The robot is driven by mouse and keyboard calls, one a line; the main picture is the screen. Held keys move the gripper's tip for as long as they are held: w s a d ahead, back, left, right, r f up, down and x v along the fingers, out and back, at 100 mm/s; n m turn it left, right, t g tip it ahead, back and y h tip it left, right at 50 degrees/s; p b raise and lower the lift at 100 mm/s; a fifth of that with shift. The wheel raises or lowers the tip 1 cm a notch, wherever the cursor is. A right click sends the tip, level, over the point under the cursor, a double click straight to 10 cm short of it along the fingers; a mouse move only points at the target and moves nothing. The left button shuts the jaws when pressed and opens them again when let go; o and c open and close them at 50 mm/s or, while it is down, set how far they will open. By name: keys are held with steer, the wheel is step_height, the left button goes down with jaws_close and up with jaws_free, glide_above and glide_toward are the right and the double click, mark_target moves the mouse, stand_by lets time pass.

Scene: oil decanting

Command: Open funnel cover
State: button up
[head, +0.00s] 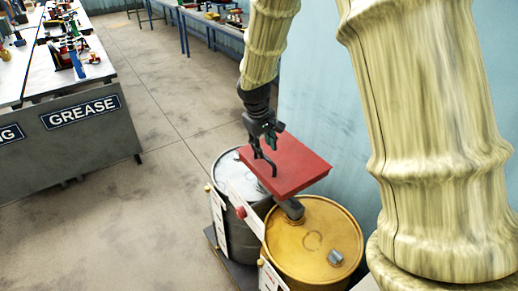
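The red square funnel cover (297,170) lies flat and looks shut over the funnel, above the place where a grey drum and a yellow drum meet. The funnel body is hidden under it; a short grey spout (291,208) shows below its front edge. My gripper (272,158) hangs from above at the cover's left rear part. Its dark fingers look spread, with one long finger reaching down over the red surface. I cannot tell whether the fingertip touches the cover. Nothing shows between the fingers.
The grey drum (233,175) and the yellow drum (335,225) stand on a dark pallet (218,255) beside a blue wall (318,95). A bench marked GREASE (85,112) with tools is at left. Blue tables (190,30) stand behind. The floor between is clear.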

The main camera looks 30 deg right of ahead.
mark_target(266, 157)
steer(key=s+f, duration=0.1)
steer(key=s+d+f, duration=0.1)
steer(key=shift+s+d, duration=0.1)
steer(key=shift+s, duration=0.3)
steer(key=shift+d, duration=0.35)
steer(key=shift+g, duration=0.5)
steer(key=w+f, duration=0.1)
steer(key=w, duration=0.1)
steer(key=w+f, duration=0.2)
steer(key=w+a+f, duration=0.1)
steer(key=w, duration=0.2)
steer(key=shift+f, duration=0.25)
steer(key=shift+w+a, duration=0.1)
steer(key=shift+w, duration=0.1)
steer(key=shift+c, duration=0.2)
steer(key=shift+s+d+r, duration=0.25)
steer(key=shift+s+d, duration=0.2)
steer(key=c, duration=0.7)
steer(key=shift+s+a+r, duration=0.1)
steer(key=shift+s+r, duration=0.25)
steer(key=shift+s, duration=0.3)
jaws_close()
steer(key=shift+s, duration=0.5)
steer(key=shift+s, duration=0.1)
